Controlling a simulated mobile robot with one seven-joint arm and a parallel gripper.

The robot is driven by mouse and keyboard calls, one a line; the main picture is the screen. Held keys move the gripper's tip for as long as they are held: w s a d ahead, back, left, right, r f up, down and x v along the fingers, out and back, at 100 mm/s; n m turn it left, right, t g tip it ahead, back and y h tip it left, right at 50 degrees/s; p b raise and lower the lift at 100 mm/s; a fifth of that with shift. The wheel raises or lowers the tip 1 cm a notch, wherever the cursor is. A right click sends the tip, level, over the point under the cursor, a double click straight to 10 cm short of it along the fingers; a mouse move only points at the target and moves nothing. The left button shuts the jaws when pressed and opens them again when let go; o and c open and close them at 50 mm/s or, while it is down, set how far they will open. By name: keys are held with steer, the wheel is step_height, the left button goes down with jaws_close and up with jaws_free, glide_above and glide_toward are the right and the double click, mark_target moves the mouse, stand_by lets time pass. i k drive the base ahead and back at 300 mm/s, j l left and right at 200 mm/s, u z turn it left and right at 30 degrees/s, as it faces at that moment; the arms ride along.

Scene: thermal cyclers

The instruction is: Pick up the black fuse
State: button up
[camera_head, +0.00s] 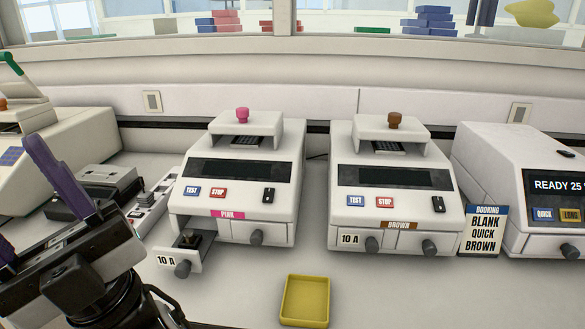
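A small dark piece (192,238) sits in the open drawer (181,257) marked 10 A, at the lower left of the PINK cycler (238,180). It may be the black fuse, but it is too small to tell it from a holder.
The BROWN cycler (395,180) has its 10 A drawer (355,240) shut. A yellow tray (305,300) lies empty in front. A booking card (484,232) leans by the right machine (530,190). A power strip (152,205) and dark box (95,190) lie near my gripper.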

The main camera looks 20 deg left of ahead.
mark_target(188, 234)
steer(key=u, duration=1.15)
